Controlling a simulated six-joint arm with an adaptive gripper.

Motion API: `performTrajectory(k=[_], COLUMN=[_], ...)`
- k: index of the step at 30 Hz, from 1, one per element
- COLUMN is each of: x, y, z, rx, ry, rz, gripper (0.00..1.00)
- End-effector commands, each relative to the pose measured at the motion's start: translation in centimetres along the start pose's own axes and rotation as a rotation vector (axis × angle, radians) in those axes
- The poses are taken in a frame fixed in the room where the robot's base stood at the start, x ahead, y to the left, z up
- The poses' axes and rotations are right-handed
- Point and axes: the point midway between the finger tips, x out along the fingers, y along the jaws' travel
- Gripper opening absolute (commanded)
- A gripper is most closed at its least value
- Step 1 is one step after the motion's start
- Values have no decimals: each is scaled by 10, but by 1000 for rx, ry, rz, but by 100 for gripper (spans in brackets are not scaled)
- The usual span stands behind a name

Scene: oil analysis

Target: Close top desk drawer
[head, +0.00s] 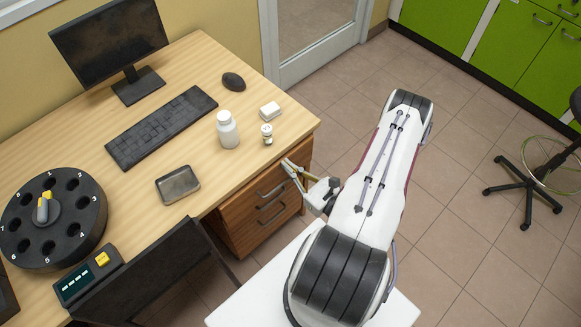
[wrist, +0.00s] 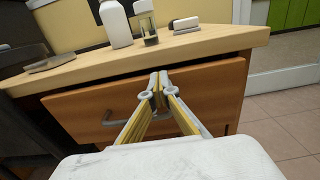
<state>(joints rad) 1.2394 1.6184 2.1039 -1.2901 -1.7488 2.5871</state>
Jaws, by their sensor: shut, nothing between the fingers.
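The top desk drawer (wrist: 82,117) has a brown wooden front with a grey bar handle. It fills the middle of the wrist view, below the desktop edge, with a dark gap above its front. How far it stands out is hard to tell. In the head view the drawer unit (head: 247,222) is under the desk's right end, partly hidden by my gripper. My gripper (wrist: 159,84) is shut and empty.
The desktop (head: 215,95) holds a white bottle (head: 228,131), a small vial (head: 267,136), a white box (head: 270,110), a metal tray (head: 177,184), a keyboard (head: 160,128) and a black carousel (head: 75,238). A dark chair back (head: 150,275) stands at the desk's front.

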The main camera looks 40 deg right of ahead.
Motion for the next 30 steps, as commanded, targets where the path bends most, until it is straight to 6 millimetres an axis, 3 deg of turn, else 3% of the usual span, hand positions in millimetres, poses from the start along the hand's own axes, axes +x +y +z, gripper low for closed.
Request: performTrajectory(k=[14, 30], x=[35, 40], y=[0, 0], z=[0, 1], rx=[-1, -7], ry=[-1, -4], rz=[2, 5], gripper=[0, 0])
